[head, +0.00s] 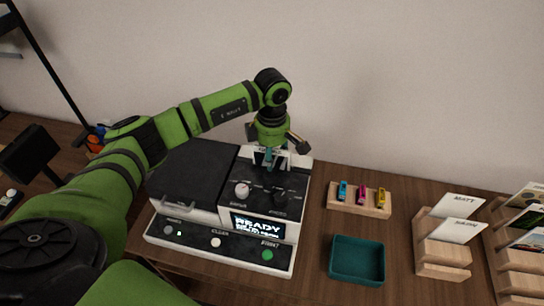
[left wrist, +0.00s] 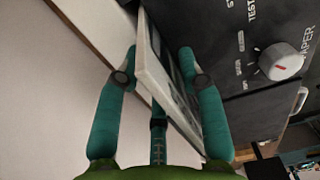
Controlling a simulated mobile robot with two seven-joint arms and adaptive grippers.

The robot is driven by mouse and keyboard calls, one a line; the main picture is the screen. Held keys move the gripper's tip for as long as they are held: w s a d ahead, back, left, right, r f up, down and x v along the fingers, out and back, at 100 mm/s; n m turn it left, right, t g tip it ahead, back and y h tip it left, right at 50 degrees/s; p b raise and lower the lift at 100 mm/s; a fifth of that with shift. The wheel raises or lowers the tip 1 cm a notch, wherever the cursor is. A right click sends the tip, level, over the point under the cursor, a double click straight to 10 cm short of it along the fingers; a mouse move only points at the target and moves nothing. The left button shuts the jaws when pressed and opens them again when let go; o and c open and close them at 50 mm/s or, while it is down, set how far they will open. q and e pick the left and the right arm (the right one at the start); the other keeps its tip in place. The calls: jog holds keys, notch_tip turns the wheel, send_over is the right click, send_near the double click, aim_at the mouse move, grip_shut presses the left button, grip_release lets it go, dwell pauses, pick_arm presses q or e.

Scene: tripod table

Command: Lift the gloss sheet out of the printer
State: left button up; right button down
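The printer (head: 205,255) is a white and black machine on the wooden table, its screen (head: 258,226) reading READY. My left gripper (head: 272,160) is at the rear of the printer's right part, pointing down. In the left wrist view, its teal fingers (left wrist: 158,62) stand on either side of a thin, white-edged sheet (left wrist: 146,72) with a darker printed face. The fingertips look close to the sheet, but whether they press on it is unclear. In the head view the sheet is mostly hidden by the gripper. My right gripper is not in view.
Right of the printer are a wooden holder (head: 345,207) with cyan, magenta and yellow pieces and an empty teal tray (head: 357,262). Farther right, wooden racks (head: 440,255) hold cards. A pale wall (head: 400,80) stands behind. A printer knob (left wrist: 280,62) is near the fingers.

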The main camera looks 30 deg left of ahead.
pick_arm(q)
jog(key=shift+f, duration=0.25)
grip_shut()
jog(key=shift+r, duration=0.15)
